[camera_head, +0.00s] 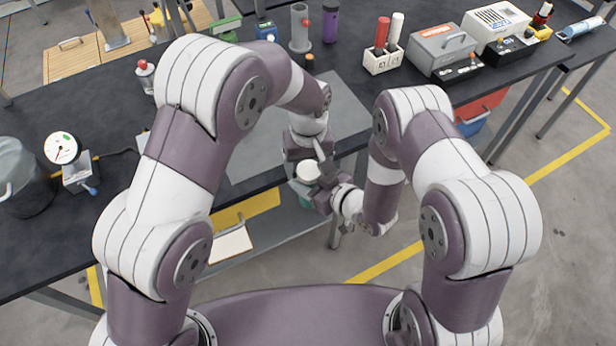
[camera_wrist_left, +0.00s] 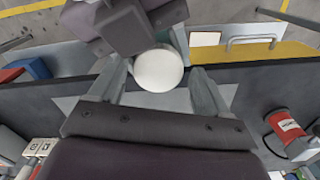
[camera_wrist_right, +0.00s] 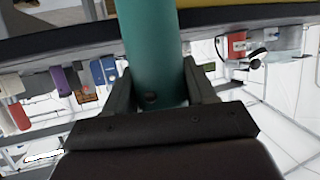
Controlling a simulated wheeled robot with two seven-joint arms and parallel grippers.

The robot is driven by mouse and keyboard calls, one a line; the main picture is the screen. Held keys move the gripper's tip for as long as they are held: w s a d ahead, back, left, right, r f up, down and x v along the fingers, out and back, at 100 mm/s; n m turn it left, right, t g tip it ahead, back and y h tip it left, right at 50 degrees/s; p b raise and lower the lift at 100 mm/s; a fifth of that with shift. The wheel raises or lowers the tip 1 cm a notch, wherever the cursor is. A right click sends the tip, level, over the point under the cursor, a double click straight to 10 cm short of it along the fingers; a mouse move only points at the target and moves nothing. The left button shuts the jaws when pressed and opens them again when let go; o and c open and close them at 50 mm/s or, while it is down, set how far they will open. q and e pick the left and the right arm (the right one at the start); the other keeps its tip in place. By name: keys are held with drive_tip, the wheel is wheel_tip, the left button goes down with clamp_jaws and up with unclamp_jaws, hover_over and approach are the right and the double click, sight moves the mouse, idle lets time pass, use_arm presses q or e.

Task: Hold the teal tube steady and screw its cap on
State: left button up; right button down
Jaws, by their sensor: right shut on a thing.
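The teal tube (camera_wrist_right: 153,45) stands between the fingers of my right gripper (camera_wrist_right: 158,88), which is shut on it. In the head view that gripper (camera_head: 322,192) is just off the table's front edge. A white round cap (camera_wrist_left: 158,70) shows from above over the tube, also in the head view (camera_head: 308,171). I cannot tell how far it is threaded. My left gripper (camera_wrist_left: 160,80) is open above, with its fingers on either side of the cap and small gaps showing. Only a sliver of teal shows beside the cap in the left wrist view.
A grey mat (camera_head: 345,100) lies on the dark table (camera_head: 110,210). A grey bin (camera_head: 22,175) is at left.

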use_arm(q)
drive_tip(key=shift+d, duration=0.1)
drive_tip(key=shift+r, duration=2.3)
drive_tip(key=shift+c, duration=0.4)
wheel_tip(320, 180, up, 4)
drive_tip(key=n, duration=0.3)
drive_tip(key=shift+f, duration=0.25)
wheel_tip(320, 180, down, 8)
drive_tip(key=shift+f, duration=0.1)
